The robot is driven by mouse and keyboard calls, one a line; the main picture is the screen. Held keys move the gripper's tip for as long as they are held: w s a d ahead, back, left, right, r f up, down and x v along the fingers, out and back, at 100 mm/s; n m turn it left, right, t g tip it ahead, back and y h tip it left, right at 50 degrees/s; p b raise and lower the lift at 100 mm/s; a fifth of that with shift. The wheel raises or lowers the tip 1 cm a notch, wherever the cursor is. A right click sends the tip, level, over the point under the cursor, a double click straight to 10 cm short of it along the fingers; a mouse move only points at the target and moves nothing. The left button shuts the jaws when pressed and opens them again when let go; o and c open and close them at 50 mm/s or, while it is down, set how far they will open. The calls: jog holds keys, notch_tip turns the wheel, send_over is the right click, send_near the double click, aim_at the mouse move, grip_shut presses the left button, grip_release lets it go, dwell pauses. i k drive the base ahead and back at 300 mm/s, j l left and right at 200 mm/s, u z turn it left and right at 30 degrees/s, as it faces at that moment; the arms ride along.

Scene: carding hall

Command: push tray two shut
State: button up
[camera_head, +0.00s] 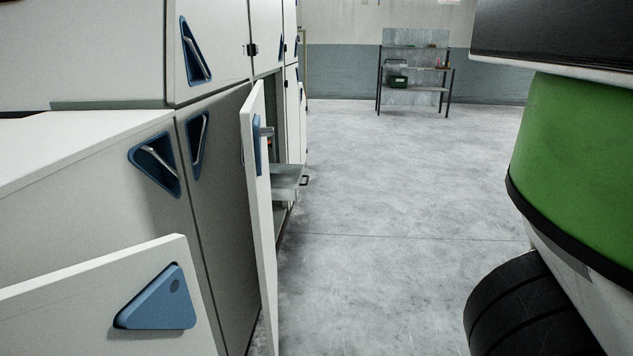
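A grey metal tray (288,176) sticks out of an open compartment in the row of white cabinets at the left. It has a dark handle (304,181) at its outer end. An open white door (258,210) with a blue latch plate stands out in front of the compartment and hides part of it. No number shows on the tray, so I cannot tell whether it is tray two. My gripper is not in view.
Another white panel (100,310) with a blue triangular plate stands open at the near left. A green and white machine (575,135) with a black wheel (530,310) is at the right. The grey floor (400,200) between is clear. A shelf rack (415,70) stands at the far wall.

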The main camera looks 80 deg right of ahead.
aim_at(286, 181)
jog(key=z, duration=2)
